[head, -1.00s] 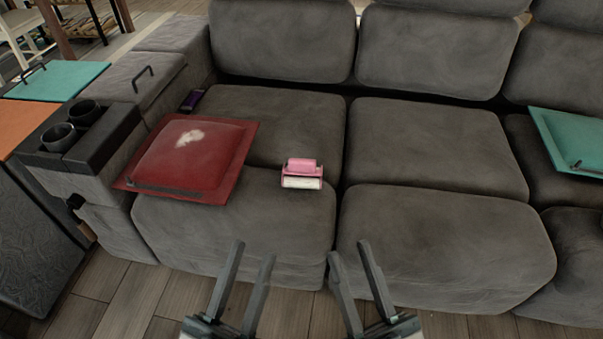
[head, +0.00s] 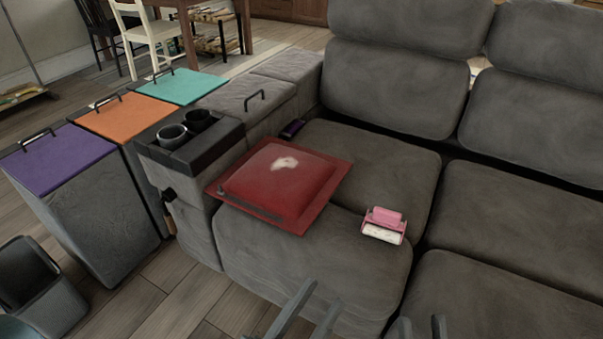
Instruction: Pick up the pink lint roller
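The pink lint roller (head: 383,224) lies on the grey sofa's left seat, near the front part of the cushion. It has a pink body and a white roll facing me. My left gripper (head: 322,296) shows at the bottom of the head view, its two fingers apart and nothing between them. It is in front of the sofa, below and to the left of the roller in the picture. My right gripper (head: 421,326) shows only as fingertips at the bottom edge, apart and empty. Neither gripper touches the roller.
A red cushion (head: 262,185) with a white patch lies left of the roller. The grey sofa (head: 470,215) has a left armrest with two dark cups (head: 172,136). Bins with purple (head: 58,160), orange and teal lids stand left. Wooden floor (head: 185,300) is open in front.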

